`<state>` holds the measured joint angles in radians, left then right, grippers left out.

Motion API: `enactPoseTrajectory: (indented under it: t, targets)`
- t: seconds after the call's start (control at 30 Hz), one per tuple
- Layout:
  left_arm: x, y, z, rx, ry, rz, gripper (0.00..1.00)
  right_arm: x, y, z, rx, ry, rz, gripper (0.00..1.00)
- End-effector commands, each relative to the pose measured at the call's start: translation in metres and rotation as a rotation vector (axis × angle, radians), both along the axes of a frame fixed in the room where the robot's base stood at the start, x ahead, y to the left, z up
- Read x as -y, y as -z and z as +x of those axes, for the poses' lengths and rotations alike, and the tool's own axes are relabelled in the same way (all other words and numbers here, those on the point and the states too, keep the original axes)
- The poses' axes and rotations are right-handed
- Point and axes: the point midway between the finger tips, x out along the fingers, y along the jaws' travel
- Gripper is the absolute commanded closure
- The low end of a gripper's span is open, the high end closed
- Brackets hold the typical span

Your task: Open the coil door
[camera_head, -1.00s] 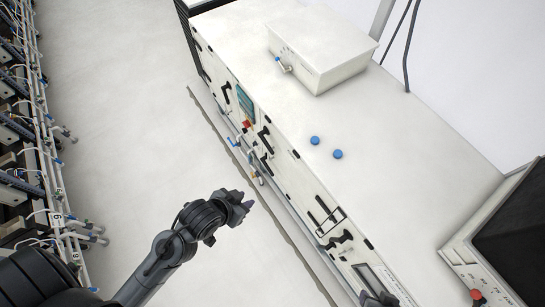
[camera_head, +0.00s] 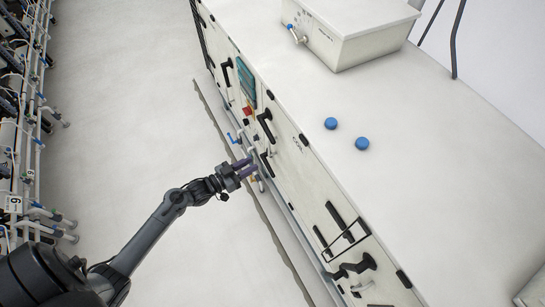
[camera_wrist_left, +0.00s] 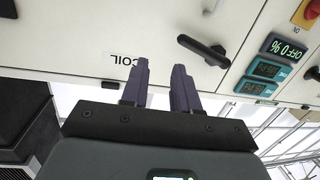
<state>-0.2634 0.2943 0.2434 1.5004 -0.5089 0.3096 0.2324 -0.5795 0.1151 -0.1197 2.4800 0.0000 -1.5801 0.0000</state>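The coil door is a white panel (camera_head: 283,155) in the cabinet's long front; it looks flush and shut. A small COIL label (camera_wrist_left: 122,60) shows in the left wrist view. A black bar handle (camera_wrist_left: 203,50) sits just right of the label there; in the head view the upper black handle (camera_head: 265,125) appears to be the same one. My left gripper (camera_head: 247,168) is in front of the cabinet, with its purple fingers pointing at it. In the left wrist view its fingers (camera_wrist_left: 161,68) are apart, with nothing between them. They are left of the handle, not around it. My right gripper is not in view.
More black handles (camera_head: 266,163) and a red knob (camera_head: 247,111) are on the cabinet front. A white box (camera_head: 350,30) and two blue caps (camera_head: 346,133) stand on top. Racks with pipes (camera_head: 22,130) line the left side. The floor between (camera_head: 130,110) is clear.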

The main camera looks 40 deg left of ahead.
Motion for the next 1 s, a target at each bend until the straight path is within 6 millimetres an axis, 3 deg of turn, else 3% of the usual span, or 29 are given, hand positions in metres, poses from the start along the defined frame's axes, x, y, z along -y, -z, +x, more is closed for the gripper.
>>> enactPoseTrajectory:
  t: [0.03,0.1,0.2,0.4,0.53,0.77,1.0]
  targets:
    - [-0.013,0.037,0.006,0.01,-0.011,0.001,0.7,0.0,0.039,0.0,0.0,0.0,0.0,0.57]
    - [-0.027,0.059,0.014,0.015,-0.025,0.005,0.7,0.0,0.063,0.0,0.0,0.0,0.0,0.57]
    - [-0.045,0.084,0.025,0.022,-0.047,0.014,0.7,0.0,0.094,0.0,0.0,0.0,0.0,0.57]
    - [-0.065,0.103,0.046,0.069,-0.068,0.032,0.7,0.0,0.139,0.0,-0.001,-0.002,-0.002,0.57]
    - [-0.067,0.107,0.055,0.09,-0.068,0.037,0.7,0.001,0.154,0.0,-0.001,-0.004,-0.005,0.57]
    - [-0.065,0.108,0.068,0.102,-0.069,0.037,0.7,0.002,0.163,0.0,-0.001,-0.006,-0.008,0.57]
    - [-0.056,0.108,0.1,0.104,-0.069,0.036,0.7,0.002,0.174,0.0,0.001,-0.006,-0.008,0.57]
